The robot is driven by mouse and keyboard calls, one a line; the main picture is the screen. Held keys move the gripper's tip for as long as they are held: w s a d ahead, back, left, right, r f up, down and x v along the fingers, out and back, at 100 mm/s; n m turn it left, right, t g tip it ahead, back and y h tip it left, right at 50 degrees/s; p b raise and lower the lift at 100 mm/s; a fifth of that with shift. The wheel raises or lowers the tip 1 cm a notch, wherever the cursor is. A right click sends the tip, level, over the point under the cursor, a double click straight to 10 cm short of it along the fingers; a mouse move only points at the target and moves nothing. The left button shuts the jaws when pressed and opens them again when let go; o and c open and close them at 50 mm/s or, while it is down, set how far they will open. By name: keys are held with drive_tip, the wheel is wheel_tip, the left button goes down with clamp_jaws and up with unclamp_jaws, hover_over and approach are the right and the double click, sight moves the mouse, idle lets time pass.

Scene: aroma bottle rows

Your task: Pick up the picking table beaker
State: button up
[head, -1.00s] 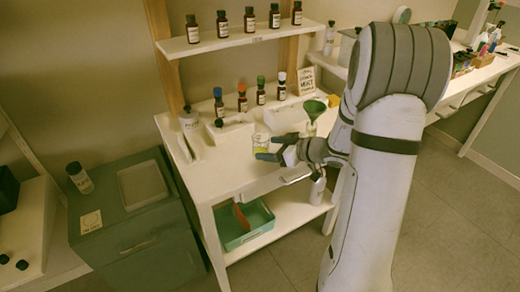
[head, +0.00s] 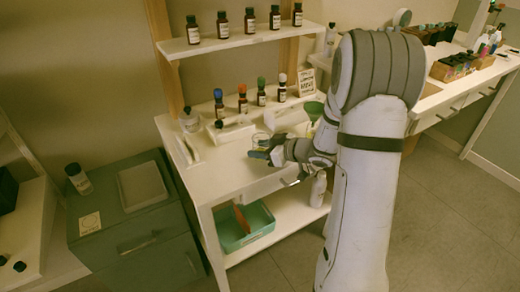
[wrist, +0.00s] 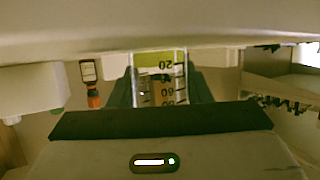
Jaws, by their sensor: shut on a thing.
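The beaker (head: 260,139) is clear glass with yellow-green liquid and stands or hangs just over the front part of the white table (head: 222,181), partly hidden by my gripper. My gripper (head: 264,154) is shut on it, with a finger on each side. In the wrist view the beaker (wrist: 160,68) shows black graduation marks, upside down in the picture, between the two dark fingers of my gripper (wrist: 160,92). I cannot tell whether its base touches the table.
Several small bottles with coloured caps, one with a red cap (head: 242,98), stand behind. A shelf (head: 235,39) with brown bottles is above. A teal bin (head: 243,227) sits below.

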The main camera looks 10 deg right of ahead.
drive_tip(key=shift+c, duration=1.3)
